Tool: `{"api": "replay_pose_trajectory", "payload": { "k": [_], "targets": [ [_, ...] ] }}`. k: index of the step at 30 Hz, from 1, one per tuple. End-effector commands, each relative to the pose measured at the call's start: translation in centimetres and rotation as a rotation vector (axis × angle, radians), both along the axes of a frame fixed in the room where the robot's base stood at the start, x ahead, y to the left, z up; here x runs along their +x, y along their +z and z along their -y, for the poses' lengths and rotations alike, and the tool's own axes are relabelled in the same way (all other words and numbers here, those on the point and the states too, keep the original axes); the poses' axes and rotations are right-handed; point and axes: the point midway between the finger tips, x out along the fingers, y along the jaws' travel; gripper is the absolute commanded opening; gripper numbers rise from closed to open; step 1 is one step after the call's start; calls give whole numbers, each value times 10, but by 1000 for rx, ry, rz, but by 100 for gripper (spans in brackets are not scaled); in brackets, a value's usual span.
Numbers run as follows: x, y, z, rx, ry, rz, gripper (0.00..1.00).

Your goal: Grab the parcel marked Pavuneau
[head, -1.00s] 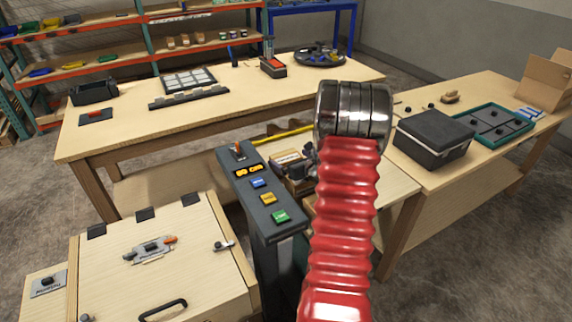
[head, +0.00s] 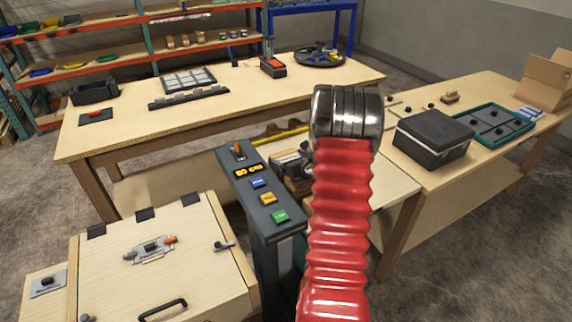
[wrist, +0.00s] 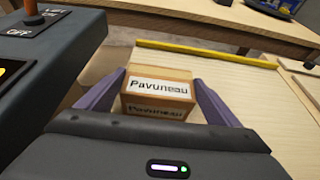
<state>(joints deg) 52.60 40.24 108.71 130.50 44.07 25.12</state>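The parcel (wrist: 160,88) is a small tan box with white labels that read Pavuneau on two of its faces. It stands on a pale wooden surface in the wrist view. My gripper (wrist: 160,80) has one purple-grey finger on each side of the parcel. The fingers look parted, with narrow gaps beside the near face; contact farther along is unclear. In the head view my gripper (head: 288,166) is a dark shape left of my red arm, which hides part of it. The parcel does not show clearly there.
A dark console (head: 262,205) with an orange lever, orange readout and coloured buttons stands close left of my gripper. A yellow strip (wrist: 205,53) lies beyond the parcel. A black case (head: 433,138) sits on the right table. A wooden cabinet (head: 195,255) stands at front left.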

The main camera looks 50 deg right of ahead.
Motion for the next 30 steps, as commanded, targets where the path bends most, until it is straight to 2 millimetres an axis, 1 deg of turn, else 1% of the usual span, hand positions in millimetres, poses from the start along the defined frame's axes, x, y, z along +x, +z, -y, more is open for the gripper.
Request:
{"api": "replay_pose_trajectory", "payload": {
  "k": [1, 2, 12, 19, 23, 26, 30],
  "targets": [
    [0, 0, 0, 0, 0, 0, 82],
    [0, 0, 0, 0, 0, 0, 80],
    [0, 0, 0, 0, 0, 0, 56],
    [0, 1, 0, -1, 0, 2, 55],
    [1, 5, 0, -1, 1, 2, 55],
    [1, 13, 0, -3, 2, 2, 55],
    [1, 32, 0, -5, 2, 3, 55]
  ]
}}
